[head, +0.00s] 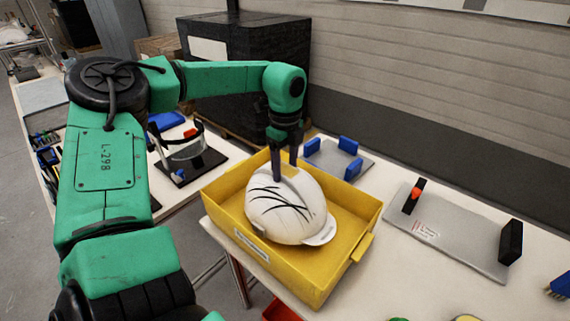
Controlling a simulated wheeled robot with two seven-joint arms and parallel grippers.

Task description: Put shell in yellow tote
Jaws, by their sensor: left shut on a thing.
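My left gripper (286,172) reaches down from above and is shut on the shell's upper rear edge. The shell's underside is hidden, so I cannot tell whether it touches the tote floor. My right gripper is not in view.
A grey plate (450,232) with an orange-topped post and a black block lies right of the tote. A fixture with blue blocks (349,145) stands behind it. A black stand with a visor (188,160) is to the left. A wall runs behind the table.

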